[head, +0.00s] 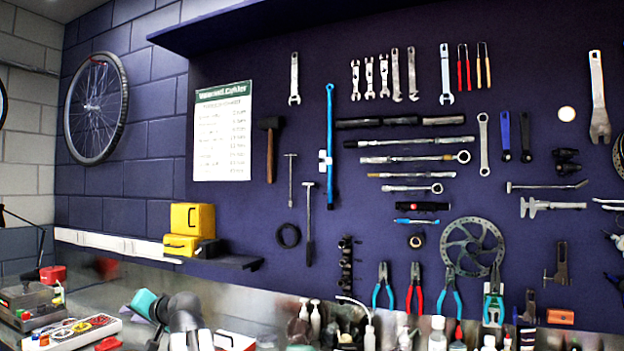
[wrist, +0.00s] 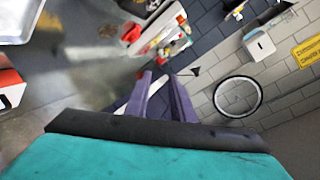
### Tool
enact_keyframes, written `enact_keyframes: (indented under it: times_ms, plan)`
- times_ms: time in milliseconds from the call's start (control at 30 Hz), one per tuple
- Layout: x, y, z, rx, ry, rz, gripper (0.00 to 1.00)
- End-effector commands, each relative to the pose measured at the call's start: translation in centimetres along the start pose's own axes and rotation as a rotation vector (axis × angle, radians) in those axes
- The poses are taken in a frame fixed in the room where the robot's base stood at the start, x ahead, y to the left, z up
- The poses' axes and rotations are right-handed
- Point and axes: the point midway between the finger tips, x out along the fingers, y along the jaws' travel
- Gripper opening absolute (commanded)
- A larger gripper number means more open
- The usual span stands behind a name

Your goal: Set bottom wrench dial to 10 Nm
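Several wrench-like tools hang level in a stack on the dark wall in the head view. They include a black bar (head: 400,121), a long dark and silver one (head: 415,144), a ratchet-ended one (head: 415,158) and a short bottom one (head: 412,188). No dial marks or numbers can be read on them. My gripper (wrist: 162,85) shows in the wrist view as two purple-grey fingers with a gap between them. Nothing is visible between them, and they are away from the wall tools.
A cluttered bench runs below the tool wall, with bottles (head: 438,333) at its front. Yellow boxes (head: 192,230) stand on a shelf. A wheel (head: 96,107) hangs at left. The wrist view shows another wheel (wrist: 237,97) and a white wall box (wrist: 259,46).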

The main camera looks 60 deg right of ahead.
Motion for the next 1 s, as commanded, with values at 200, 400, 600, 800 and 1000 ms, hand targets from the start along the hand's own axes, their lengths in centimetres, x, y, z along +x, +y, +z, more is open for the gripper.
enact_keyframes:
  times_ms: [200,400,600,800,1000]
  plan:
    - [-6.1,3.6,-8.3,0.112,0.079,0.058,0.22]
    - [-12.1,6.8,-14.6,0.214,0.15,0.102,0.22]
    - [-18.7,9.7,-20.3,0.313,0.227,0.142,0.22]
    - [-25.8,12.3,-25.4,0.41,0.306,0.176,0.22]
    - [-33.4,14.4,-29.8,0.505,0.39,0.206,0.22]
